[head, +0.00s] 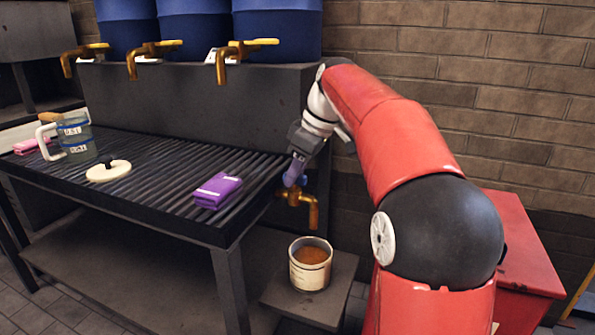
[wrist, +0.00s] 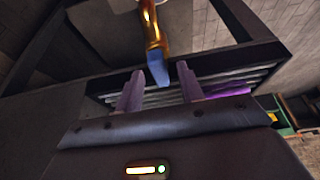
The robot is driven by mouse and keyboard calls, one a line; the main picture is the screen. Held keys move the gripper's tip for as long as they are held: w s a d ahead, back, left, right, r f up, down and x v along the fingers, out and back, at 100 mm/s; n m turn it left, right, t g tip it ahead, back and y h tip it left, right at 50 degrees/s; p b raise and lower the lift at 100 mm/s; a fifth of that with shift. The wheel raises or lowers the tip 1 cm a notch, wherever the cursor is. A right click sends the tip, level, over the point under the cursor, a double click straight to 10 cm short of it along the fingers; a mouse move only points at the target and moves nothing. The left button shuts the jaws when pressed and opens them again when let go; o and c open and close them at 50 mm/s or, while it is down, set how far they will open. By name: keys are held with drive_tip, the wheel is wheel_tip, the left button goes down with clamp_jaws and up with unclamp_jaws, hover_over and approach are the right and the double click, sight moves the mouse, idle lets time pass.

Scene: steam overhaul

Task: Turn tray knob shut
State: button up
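The tray's brass tap (head: 312,209) sticks out low at the right end of the slatted tray (head: 150,160), its spout pointing down. Its blue knob (wrist: 158,70) shows as a flat lever in the wrist view, between the two purple fingers of my gripper (wrist: 162,74). The fingers are apart, with visible gaps on both sides of the knob. In the head view my gripper (head: 294,178) points down at the tap from above and partly hides the knob. Whether a finger touches the knob, I cannot tell.
A pot (head: 310,266) of brown liquid stands on a low shelf below the tap. A purple folded cloth (head: 217,190), a white ring-shaped piece (head: 108,171) and a jug (head: 76,135) rest on the tray. Blue barrels with yellow-handled taps stand behind. A red cabinet (head: 525,250) is at right.

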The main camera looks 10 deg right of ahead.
drive_tip(key=shift+c, duration=0.2)
clamp_jaws()
drive_tip(key=shift+m, duration=0.3)
drive_tip(key=m, duration=0.2)
drive_tip(key=m+t+h+p, duration=0.1)
drive_tip(key=m, duration=0.1)
drive_tip(key=shift+s+a+r+m+h, duration=0.1)
drive_tip(key=shift+a+m+h, duration=0.05)
drive_tip(key=shift+m+h, duration=0.15)
drive_tip(key=m+h+p, duration=0.1)
drive_tip(key=m, duration=0.3)
drive_tip(key=shift+a+t+h+p, duration=0.15)
drive_tip(key=shift+t+h+p, duration=0.2)
drive_tip(key=shift+t+h, duration=0.05)
drive_tip(key=m+p, duration=0.1)
drive_tip(key=m, duration=0.1)
drive_tip(key=m+h, duration=0.1)
drive_tip(key=m, duration=0.1)
drive_tip(key=shift+a+m+h+p, duration=0.1)
drive_tip(key=shift+m+h+p, duration=0.2)
drive_tip(key=shift+m+p, duration=0.1)
drive_tip(key=shift+m+g+h+p, duration=0.4)
drive_tip(key=shift+m+h+p, duration=0.25)
drive_tip(key=shift+m, duration=1.25)
